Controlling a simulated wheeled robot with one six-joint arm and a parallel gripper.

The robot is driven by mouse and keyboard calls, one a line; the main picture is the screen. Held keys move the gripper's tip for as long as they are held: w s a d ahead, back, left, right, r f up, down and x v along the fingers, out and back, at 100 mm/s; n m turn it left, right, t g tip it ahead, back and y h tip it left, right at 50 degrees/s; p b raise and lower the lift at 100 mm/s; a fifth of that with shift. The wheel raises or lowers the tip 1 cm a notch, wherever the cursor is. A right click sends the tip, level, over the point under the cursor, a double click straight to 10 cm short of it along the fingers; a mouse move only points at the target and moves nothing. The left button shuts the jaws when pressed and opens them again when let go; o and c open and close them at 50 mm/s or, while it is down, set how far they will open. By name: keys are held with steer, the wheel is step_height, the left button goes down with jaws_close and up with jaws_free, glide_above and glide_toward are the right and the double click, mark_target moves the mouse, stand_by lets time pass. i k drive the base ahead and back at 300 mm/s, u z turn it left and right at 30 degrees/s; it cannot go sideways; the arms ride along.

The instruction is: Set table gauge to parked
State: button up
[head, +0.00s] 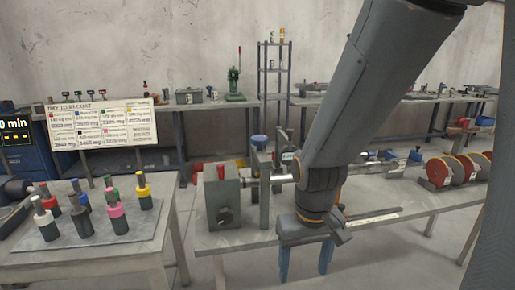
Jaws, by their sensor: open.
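My gripper (305,264) points down in the head view, its two blue fingers apart with nothing between them. It appears in front of the workbench's front edge. The workbench (225,243) carries a grey machine block (222,192) with a dark round knob on its face and a red part on top. A pale, ruler-like strip (374,219) lies on the bench right of my gripper; I cannot tell whether it belongs to the table gauge. No part is clearly readable as the gauge or its setting. My arm hides the middle of the bench.
A plate (62,247) with several colour-topped pegs lies on a side table at left. A printed chart (101,122) stands behind it. Red and yellow discs (455,170) stand at the bench's right. A narrow floor gap separates the two tables.

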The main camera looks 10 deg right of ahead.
mark_target(284, 150)
steer(key=u, duration=0.4)
steer(key=i, duration=0.25)
steer(key=z, duration=2)
steer(key=i, duration=0.45)
steer(key=u, duration=0.85)
